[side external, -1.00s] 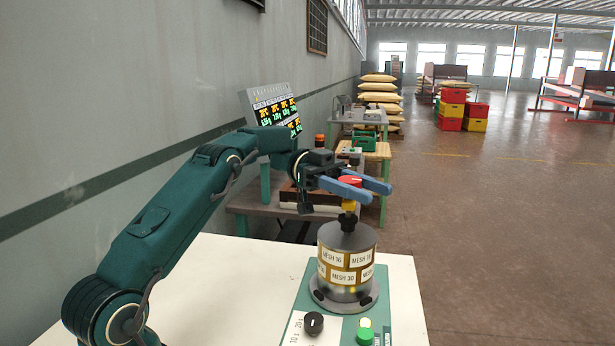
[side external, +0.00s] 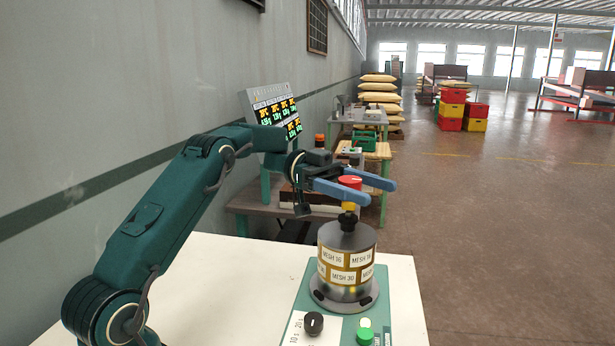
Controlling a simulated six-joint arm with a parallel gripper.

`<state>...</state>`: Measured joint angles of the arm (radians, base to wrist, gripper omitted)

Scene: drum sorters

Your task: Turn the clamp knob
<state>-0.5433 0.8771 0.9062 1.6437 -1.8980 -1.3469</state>
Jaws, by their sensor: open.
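The drum sorter (side external: 346,262) is a metal cylinder with several "MESH" labels, standing upright on a green panel. A black knob (side external: 347,222) sits on top of its lid, with a yellow piece (side external: 348,206) and a red cap (side external: 350,182) above it. I cannot tell which of these is the clamp knob. My gripper (side external: 380,190) is open, its two blue fingers level above the drum. The red cap shows between the fingers; whether they touch it I cannot tell.
A black dial (side external: 313,323) and a green button (side external: 364,335) are on the panel in front of the drum. The white table (side external: 235,275) is bare to the left. A display screen (side external: 275,113) stands behind my arm.

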